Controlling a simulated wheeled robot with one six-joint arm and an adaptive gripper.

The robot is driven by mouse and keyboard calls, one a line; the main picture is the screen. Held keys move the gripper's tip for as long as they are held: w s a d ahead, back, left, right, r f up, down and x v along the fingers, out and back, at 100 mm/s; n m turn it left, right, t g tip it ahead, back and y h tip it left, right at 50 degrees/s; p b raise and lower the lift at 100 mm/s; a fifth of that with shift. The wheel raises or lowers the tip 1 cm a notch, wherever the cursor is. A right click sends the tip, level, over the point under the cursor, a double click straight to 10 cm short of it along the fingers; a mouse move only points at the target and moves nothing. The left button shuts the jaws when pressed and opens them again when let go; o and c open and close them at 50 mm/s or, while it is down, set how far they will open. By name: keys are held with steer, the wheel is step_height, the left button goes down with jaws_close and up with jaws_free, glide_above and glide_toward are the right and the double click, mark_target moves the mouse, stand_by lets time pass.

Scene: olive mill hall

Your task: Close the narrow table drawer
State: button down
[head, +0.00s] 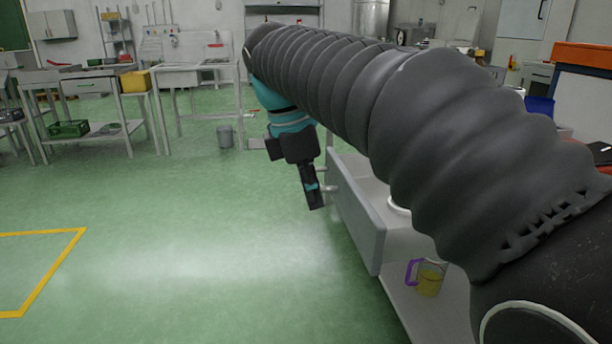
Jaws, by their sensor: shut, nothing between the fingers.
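The table drawer (357,210) stands pulled out from a white table at the centre right. Its grey front panel faces left, and part of its inside shows behind the panel. A small knob-like handle sits near the panel's far upper end, close to my gripper. My gripper (316,204) is shut and empty, pointing down just left of the drawer front. Whether it touches the handle I cannot tell. My arm hides most of the table and the rear of the drawer.
A jug with a purple handle and yellow liquid (430,278) stands on a lower surface below the drawer. Steel tables and a sink (190,75) stand at the back. A grey bucket (225,137) is on the floor. The green floor at left is clear.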

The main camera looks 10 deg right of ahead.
steer(key=d, duration=0.1)
steer(key=d+f, duration=0.1)
steer(key=d, duration=0.2)
steer(key=shift+d+f+b, duration=0.25)
steer(key=shift+f+b, duration=0.05)
steer(key=shift+f, duration=0.1)
